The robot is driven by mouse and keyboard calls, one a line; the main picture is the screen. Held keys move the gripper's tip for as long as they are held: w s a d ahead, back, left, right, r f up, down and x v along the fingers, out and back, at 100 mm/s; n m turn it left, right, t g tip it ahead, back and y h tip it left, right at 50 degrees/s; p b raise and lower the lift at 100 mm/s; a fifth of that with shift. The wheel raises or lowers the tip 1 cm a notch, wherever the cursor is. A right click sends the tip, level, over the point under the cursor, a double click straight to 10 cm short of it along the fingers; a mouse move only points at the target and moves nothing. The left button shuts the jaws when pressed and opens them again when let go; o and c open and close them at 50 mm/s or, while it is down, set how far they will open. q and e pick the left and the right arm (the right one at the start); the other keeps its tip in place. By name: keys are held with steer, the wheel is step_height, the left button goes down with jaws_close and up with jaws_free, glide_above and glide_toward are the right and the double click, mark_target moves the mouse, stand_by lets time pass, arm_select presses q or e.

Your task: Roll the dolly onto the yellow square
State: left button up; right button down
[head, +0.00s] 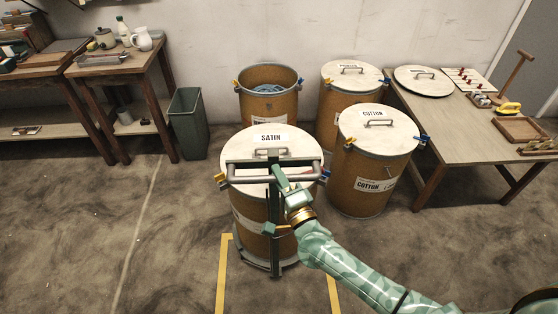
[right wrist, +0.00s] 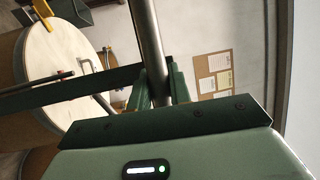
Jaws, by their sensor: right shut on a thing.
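The dolly (head: 274,245) is a dark green upright frame with a grey handle bar (head: 246,180) across its top. It stands against a brown drum (head: 249,210) with a pale lid labelled SATIN. My right gripper (head: 278,174) is shut on the handle bar near its middle. In the right wrist view the bar (right wrist: 148,35) runs between the fingers. The yellow square shows as yellow floor lines (head: 223,272) in front of the drum and dolly; my right arm hides part of it. My left gripper is not in view.
An open drum (head: 268,105) and two lidded drums (head: 372,170) (head: 335,100) stand behind and to the right. A table (head: 450,140) with tools is on the right. A bin (head: 187,120) and workbenches (head: 110,68) are at the left. The floor at front left is clear.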

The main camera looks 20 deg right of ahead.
steer(key=s+a+p, duration=0.2)
steer(key=s+a, duration=0.2)
steer(key=s, duration=1)
steer(key=s+a+p, duration=0.3)
steer(key=s+a, duration=0.1)
steer(key=s, duration=1)
steer(key=shift+f, duration=0.1)
steer(key=c, duration=1.3)
jaws_free()
steer(key=shift+w, duration=0.1)
